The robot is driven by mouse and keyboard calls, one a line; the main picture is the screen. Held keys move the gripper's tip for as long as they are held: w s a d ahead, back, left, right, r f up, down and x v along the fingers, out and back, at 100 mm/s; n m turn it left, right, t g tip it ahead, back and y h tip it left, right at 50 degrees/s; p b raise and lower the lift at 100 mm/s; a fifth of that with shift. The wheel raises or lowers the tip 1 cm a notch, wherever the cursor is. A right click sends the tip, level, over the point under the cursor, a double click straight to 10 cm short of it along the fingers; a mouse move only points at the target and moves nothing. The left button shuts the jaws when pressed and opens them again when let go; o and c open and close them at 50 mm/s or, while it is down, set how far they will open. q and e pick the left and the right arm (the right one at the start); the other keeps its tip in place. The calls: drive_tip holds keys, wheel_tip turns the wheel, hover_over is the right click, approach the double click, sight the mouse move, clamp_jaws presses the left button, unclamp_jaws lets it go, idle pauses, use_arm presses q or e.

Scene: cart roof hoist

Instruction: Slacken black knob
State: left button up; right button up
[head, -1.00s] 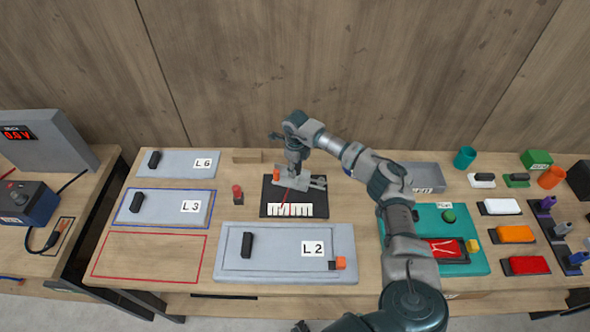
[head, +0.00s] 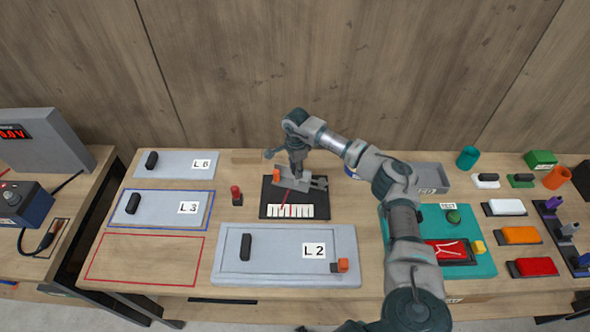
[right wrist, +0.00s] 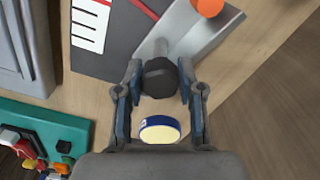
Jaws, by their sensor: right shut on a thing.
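The black knob (right wrist: 160,76) sits on a short grey shaft at the grey angled metal bracket (right wrist: 205,42), as seen in the right wrist view. My right gripper (right wrist: 160,95) is shut on the knob, one finger on each side. In the head view, my right gripper (head: 297,168) reaches down onto the bracket (head: 312,182) and hides the knob. The bracket stands on a black plate (head: 268,205) with a white scale (head: 298,211) and a red pointer. An orange knob (head: 277,175) is at the bracket's left. My left gripper is not in view.
Grey panels L6 (head: 178,163), L3 (head: 163,208) and L2 (head: 285,265) lie left and in front. A small red-topped part (head: 236,193) stands left of the plate. A blue-rimmed round thing (right wrist: 160,129) lies behind the knob. A teal tray (head: 484,265) is right.

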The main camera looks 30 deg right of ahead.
drive_tip(key=n, duration=0.2)
drive_tip(key=shift+s+d+f+n+b, duration=0.1)
drive_tip(key=shift+d+f+n+b, duration=0.05)
drive_tip(key=shift+n+b, duration=0.2)
drive_tip(key=shift+n, duration=0.75)
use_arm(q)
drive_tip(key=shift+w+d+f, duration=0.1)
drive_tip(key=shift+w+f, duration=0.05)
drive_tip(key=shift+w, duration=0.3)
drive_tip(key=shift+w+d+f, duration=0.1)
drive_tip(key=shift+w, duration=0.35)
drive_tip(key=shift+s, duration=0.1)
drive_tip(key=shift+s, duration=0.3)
use_arm(e)
drive_tip(key=o, duration=1.1)
drive_tip(key=shift+o, duration=0.2)
drive_tip(key=shift+d, duration=0.15)
